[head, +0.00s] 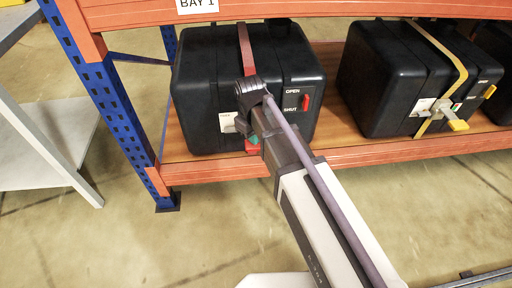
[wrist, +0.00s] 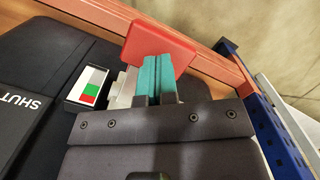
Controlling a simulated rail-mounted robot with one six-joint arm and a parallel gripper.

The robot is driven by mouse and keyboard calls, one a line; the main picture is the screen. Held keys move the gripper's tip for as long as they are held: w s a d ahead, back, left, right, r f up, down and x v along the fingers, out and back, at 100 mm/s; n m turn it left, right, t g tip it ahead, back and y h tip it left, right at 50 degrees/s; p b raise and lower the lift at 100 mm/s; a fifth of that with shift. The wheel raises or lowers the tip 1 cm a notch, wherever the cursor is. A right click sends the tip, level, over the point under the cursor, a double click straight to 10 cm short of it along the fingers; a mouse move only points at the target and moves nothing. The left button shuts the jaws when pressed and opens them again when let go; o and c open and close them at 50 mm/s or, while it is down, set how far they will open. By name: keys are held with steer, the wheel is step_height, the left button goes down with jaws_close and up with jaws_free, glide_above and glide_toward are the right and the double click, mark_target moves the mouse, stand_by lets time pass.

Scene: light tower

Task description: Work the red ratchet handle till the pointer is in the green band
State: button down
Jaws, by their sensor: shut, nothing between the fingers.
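The red ratchet handle (wrist: 150,42) is a flat red paddle at the top of the wrist view, directly beyond my fingertips. In the head view the handle (head: 252,147) shows low on the front of the left black case (head: 195,75), partly hidden by my arm. My gripper (wrist: 158,78) has teal fingers shut together with nothing between them. The fingertips overlap the handle's face in the picture; I cannot tell whether they touch it. The gauge (wrist: 88,88) has white, green and red areas; I cannot make out its pointer. My gripper (head: 253,138) also shows in the head view.
A red strap (head: 245,45) runs over the left case. A small red lever (head: 306,102) sits by its OPEN and SHUT labels. A second black case (head: 385,80) with a yellow strap stands to the right. The orange shelf beam (head: 350,158) and blue upright (head: 115,105) are close by.

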step_height(320, 180, down, 4)
steer(key=b, duration=0.4)
steer(key=shift+f, duration=0.15)
steer(key=shift+r, duration=0.4)
steer(key=shift+w+a+r+p, duration=0.25)
steer(key=shift+w+a+p, duration=0.1)
steer(key=shift+w+a, duration=0.2)
steer(key=shift+w+a+r+p, duration=0.25)
steer(key=shift+w+a+p, duration=0.15)
steer(key=shift+w, duration=0.2)
step_height(320, 180, up, 11)
steer(key=p, duration=1.1)
glide_above(254, 146)
steer(key=w+a, duration=0.3)
steer(key=w, duration=0.2)
steer(key=shift+s+d+f, duration=0.1)
steer(key=shift+s, duration=0.1)
